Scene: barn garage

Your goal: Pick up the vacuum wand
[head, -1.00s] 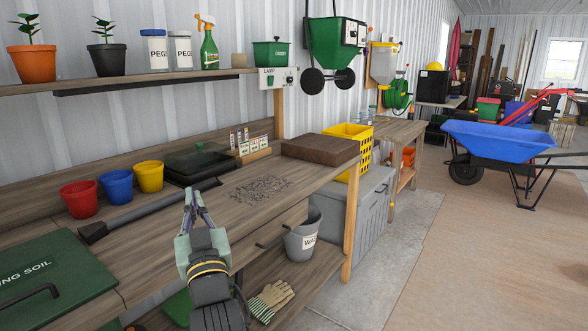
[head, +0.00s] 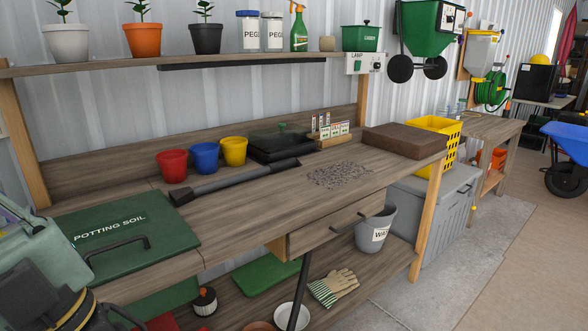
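The vacuum wand (head: 238,182) appears to be the long dark grey tube lying on the wooden workbench. Its wider black end points left, in front of the red, blue and yellow cups, and its far end lies by the black tray.
The green potting soil lid (head: 125,235) with a black handle lies between my gripper and the wand. Cups (head: 172,166), a black tray (head: 280,148) and a brown block (head: 405,141) stand on the bench. Scattered dark bits (head: 338,174) lie right of the wand. A shelf (head: 190,62) runs above.

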